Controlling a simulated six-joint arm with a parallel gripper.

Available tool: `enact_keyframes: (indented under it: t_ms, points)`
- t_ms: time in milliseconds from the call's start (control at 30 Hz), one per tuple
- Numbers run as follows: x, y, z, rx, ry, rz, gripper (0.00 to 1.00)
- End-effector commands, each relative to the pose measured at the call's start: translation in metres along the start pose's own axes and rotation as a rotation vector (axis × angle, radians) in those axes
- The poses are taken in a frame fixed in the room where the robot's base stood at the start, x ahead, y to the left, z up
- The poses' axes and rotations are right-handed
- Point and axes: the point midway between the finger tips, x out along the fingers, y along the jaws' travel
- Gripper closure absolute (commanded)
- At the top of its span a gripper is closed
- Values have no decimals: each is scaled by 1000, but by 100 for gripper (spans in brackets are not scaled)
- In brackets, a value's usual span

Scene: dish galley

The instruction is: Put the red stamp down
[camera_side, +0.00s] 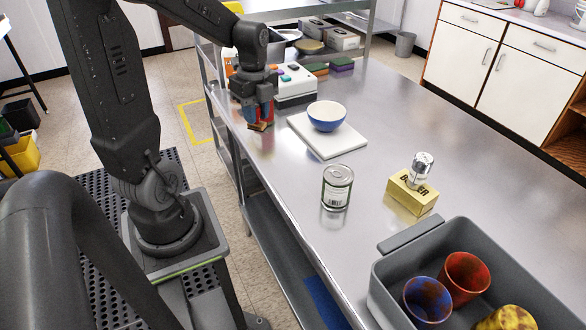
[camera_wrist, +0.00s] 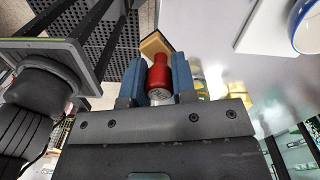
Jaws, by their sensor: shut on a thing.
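My gripper (camera_side: 261,112) is at the left edge of the steel table (camera_side: 370,132), left of the white board. It is shut on the red stamp. In the wrist view the stamp's red handle (camera_wrist: 158,73) sits between the two blue fingers of my gripper (camera_wrist: 160,78), with a tan wooden block (camera_wrist: 155,43) at its far end. In the side view the stamp's tan base (camera_side: 258,127) shows below the fingers, close to the table edge. I cannot tell whether the base touches the table.
A blue and white bowl (camera_side: 326,116) stands on a white board (camera_side: 330,146). A grey bin (camera_side: 395,295) holds several cups. The table's middle is clear.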

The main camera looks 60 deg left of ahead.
Motion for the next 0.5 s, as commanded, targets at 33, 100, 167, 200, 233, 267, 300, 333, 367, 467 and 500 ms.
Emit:
enact_keyframes:
  t_ms: [33, 100, 167, 200, 233, 267, 300, 333, 367, 467, 500]
  points:
    - [0, 4, 10, -29, 1, -1, 97]
    - [0, 8, 19, -50, 1, -1, 97]
    - [0, 10, 24, -63, 2, -1, 97]
    - [2, 10, 24, -67, 2, 0, 97]
    - [3, 10, 23, -68, 2, 0, 97]
    - [5, 8, 21, -68, 2, 0, 97]
    - [8, 5, 17, -67, 3, 1, 97]
    - [11, 3, 12, -65, 3, 2, 97]
    - [15, 0, 7, -64, 4, 3, 97]
    - [28, -13, -12, -62, 3, 3, 97]
    - [33, -18, -20, -62, 3, 5, 97]
